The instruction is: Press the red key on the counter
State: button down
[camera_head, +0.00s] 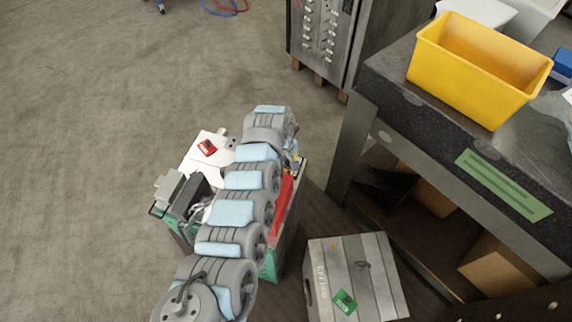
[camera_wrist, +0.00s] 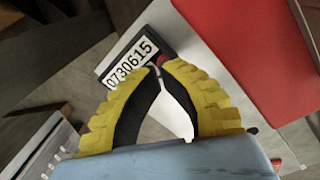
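The counter (camera_wrist: 130,62) shows in the wrist view as a white plate with the black digits 0730615. A small red part (camera_wrist: 167,58), which looks like the red key, sits at the counter's right end, partly hidden behind my fingertips. My gripper (camera_wrist: 157,69) has yellow fingers with black inner pads. Its tips meet close to the red part and cover a little of the counter's edge. I cannot tell whether they touch it. Nothing shows between the fingers. In the head view my arm hides most of the gripper and the counter.
A large red block (camera_wrist: 258,50) lies right of the counter; a red surface (camera_head: 283,205) shows beside my arm. A grey mould base (camera_head: 355,280) stands right of it. A yellow bin (camera_head: 475,75) sits on the dark workbench (camera_head: 410,115). Open floor (camera_head: 80,130) lies left.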

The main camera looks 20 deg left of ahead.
jog(key=shift+f, duration=0.15)
jog(key=shift+f+p, duration=0.4)
jog(key=shift+f, duration=0.45)
notch_tip(320, 180, up, 5)
jog(key=p, duration=0.4)
jog(key=shift+a+p, duration=0.15)
jog(key=shift+p, duration=0.15)
notch_tip(320, 180, up, 9)
jog(key=p, duration=0.2)
jog(key=shift+s+a+r, duration=0.15)
jog(key=shift+s+a, duration=0.2)
jog(key=shift+a, duration=0.1)
